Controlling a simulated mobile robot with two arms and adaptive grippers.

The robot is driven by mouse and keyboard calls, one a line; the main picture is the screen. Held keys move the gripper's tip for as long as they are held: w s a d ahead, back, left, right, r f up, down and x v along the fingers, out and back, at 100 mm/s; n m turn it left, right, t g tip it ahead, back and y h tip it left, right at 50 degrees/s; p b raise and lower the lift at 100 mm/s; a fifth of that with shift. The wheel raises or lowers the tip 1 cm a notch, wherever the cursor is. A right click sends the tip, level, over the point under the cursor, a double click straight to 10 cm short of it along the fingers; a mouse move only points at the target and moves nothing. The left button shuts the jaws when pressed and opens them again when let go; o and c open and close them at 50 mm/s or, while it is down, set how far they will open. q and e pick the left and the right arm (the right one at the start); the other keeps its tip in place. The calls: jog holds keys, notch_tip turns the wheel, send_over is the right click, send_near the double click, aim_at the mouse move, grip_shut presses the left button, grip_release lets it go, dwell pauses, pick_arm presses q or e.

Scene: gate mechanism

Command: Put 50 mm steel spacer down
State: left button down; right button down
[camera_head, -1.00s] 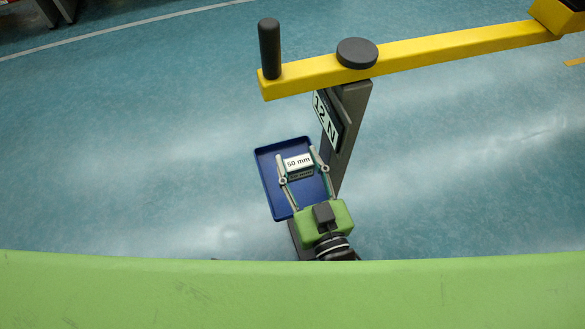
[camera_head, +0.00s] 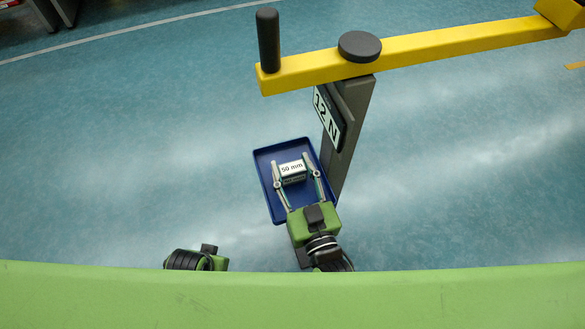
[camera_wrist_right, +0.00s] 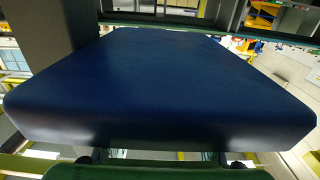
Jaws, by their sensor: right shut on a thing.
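The 50 mm steel spacer (camera_head: 292,172) is a small block with a white "50 mm" label on top. My right gripper (camera_head: 290,167) is shut on it, with one finger on each side. The spacer is over the blue tray (camera_head: 273,207), within its rim in the head view. I cannot tell whether it touches the tray floor. In the right wrist view the dark blue tray (camera_wrist_right: 160,80) fills the middle and the spacer is hidden. My left gripper (camera_head: 215,260) shows only its green body at the bottom edge; its fingers cannot be made out.
A grey post (camera_head: 348,125) with a "12 N" sign (camera_head: 327,118) stands close to the tray's right. A yellow bar (camera_head: 430,48) with a black handle (camera_head: 268,40) crosses above and behind. Open floor lies left of the tray.

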jog(key=shift+r, duration=0.2)
jog(key=shift+f, duration=0.15)
jog(key=c, duration=1.2)
grip_release()
jog(key=shift+f, duration=0.15)
pick_arm(q)
jog(key=shift+r, duration=0.15)
pick_arm(e)
jog(key=shift+s+r, duration=0.1)
jog(key=shift+r, duration=0.1)
pick_arm(q)
jog(key=f, duration=0.2)
jog(key=s+f+p, duration=0.1)
jog(key=f, duration=0.1)
jog(key=shift+f, duration=0.1)
pick_arm(e)
jog(key=v, duration=1.2)
